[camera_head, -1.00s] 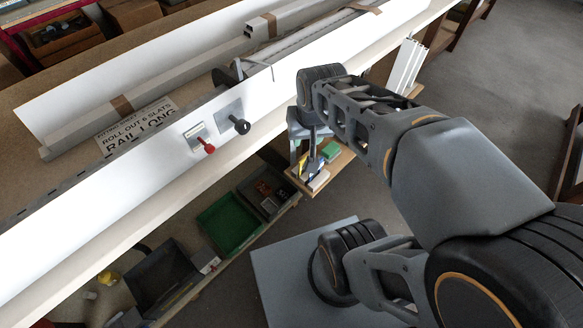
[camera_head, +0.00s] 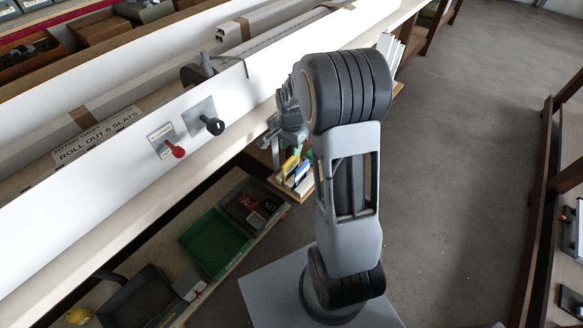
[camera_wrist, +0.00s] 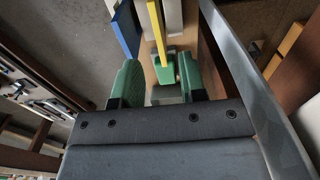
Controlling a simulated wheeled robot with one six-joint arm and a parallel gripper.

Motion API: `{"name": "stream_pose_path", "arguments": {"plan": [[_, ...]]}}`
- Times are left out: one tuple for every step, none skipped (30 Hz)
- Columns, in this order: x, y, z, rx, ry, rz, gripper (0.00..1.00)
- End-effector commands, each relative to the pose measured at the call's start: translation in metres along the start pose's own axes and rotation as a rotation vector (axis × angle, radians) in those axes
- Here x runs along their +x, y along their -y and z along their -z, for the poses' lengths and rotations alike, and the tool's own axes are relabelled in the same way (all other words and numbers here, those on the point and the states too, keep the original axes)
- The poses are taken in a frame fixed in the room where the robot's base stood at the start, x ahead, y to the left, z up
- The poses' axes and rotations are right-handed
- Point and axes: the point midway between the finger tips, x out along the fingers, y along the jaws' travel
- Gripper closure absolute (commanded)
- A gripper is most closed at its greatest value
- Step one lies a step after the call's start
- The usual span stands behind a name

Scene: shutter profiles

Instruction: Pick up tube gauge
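A small wooden shelf (camera_head: 276,183) below the bench front bears upright yellow and blue pieces. In the wrist view I see a blue strip (camera_wrist: 125,30), a yellow strip (camera_wrist: 157,27) with a green block (camera_wrist: 165,70) at its near end, and a white block (camera_wrist: 173,18). I cannot tell which of these, if any, is the tube gauge. My gripper (camera_wrist: 160,78) is open, its two green-faced fingers apart on either side of the green block. I cannot tell whether they touch it. In the head view my arm partly hides the gripper and shelf.
The long white bench front (camera_head: 75,205) carries a red knob (camera_head: 178,152) and a black knob (camera_head: 214,126). A green tray (camera_head: 214,246) and dark bins (camera_head: 140,298) stand on a lower shelf. White slats (camera_head: 388,50) stand beyond the arm. Open floor (camera_head: 460,170) lies to the right.

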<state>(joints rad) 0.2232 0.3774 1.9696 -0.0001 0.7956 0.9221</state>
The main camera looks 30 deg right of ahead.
Motion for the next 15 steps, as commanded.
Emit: {"name": "stream_pose_path", "arguments": {"plan": [[0.009,0.000,0.000,-0.001,0.002,-0.002,0.62],[0.012,0.000,0.000,-0.001,0.001,-0.001,0.62],[0.016,0.000,0.000,-0.001,0.001,-0.002,0.62],[0.019,0.000,0.000,-0.001,0.001,-0.001,0.62],[0.021,0.000,0.000,-0.001,0.000,0.000,0.62],[0.023,0.000,0.000,-0.002,0.000,0.000,0.62],[0.025,0.000,0.000,-0.002,0.000,0.000,0.62],[0.026,0.000,0.000,-0.002,0.000,0.000,0.62],[0.027,0.000,0.000,-0.002,0.000,0.000,0.62],[0.028,0.000,0.000,-0.002,0.000,0.000,0.62],[0.031,0.000,0.000,-0.002,0.000,0.000,0.62],[0.035,-0.001,0.000,-0.002,0.001,-0.001,0.62],[0.039,-0.001,0.000,-0.002,0.001,-0.001,0.62],[0.043,-0.001,0.000,-0.002,0.002,-0.002,0.62],[0.049,-0.001,0.000,-0.002,0.002,-0.002,0.62]]}}
